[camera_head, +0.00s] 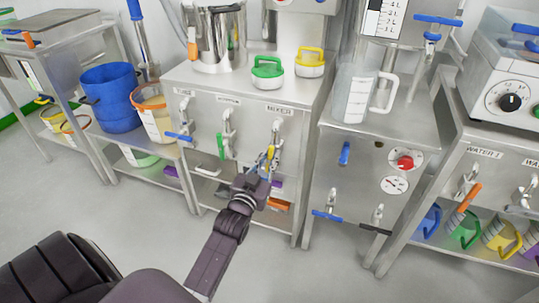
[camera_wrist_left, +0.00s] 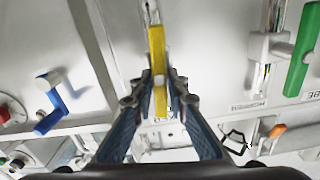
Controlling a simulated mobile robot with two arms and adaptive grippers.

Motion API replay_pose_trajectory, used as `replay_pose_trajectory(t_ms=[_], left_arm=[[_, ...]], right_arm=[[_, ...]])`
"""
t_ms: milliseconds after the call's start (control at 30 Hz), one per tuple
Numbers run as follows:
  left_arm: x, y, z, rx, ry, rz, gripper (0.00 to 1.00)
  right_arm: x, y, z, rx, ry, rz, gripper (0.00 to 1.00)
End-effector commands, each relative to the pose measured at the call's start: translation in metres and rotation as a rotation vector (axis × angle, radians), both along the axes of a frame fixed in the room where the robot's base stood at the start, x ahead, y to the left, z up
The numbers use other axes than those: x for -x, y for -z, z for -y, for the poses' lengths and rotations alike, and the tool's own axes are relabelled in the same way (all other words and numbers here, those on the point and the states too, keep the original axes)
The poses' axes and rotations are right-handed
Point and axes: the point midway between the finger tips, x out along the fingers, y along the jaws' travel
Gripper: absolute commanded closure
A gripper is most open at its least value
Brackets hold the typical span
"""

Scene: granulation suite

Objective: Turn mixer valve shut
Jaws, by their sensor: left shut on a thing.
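The mixer valve has a yellow handle (camera_head: 270,153) on a steel fitting on the front of the middle steel cabinet, below a label reading MIXER (camera_head: 279,109). The handle stands roughly upright, in line with its pipe. My left gripper (camera_head: 265,168) is at the handle, partly covering its lower part. In the left wrist view the yellow handle (camera_wrist_left: 157,50) runs between the blue-grey fingers, and my left gripper (camera_wrist_left: 160,98) is shut on it. My right gripper is not in view.
A green valve handle (camera_head: 221,145) and a blue one (camera_head: 179,137) sit left of the mixer valve. Another blue handle (camera_head: 344,153) and a red knob (camera_head: 404,162) are on the cabinet to the right. Open floor (camera_head: 130,215) lies in front.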

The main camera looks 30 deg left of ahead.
Motion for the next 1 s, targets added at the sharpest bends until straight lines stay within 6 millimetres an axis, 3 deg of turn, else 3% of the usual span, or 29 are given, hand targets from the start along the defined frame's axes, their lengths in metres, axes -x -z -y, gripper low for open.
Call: replay_pose_trajectory(t_ms=[267, 600, 800, 1000], left_arm=[[-0.001, -0.003, 0.003, -0.180, 0.001, -0.045, 1.00], [-0.001, 0.000, 0.006, -0.489, 0.000, -0.118, 1.00], [-0.002, 0.002, 0.007, -0.674, 0.000, -0.162, 1.00], [-0.002, 0.005, 0.009, -0.860, 0.000, -0.206, 1.00]], right_arm=[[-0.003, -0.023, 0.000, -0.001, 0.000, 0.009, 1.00], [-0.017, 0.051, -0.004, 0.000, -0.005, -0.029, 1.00], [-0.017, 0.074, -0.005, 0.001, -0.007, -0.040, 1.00], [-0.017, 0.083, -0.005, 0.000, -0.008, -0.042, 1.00]])
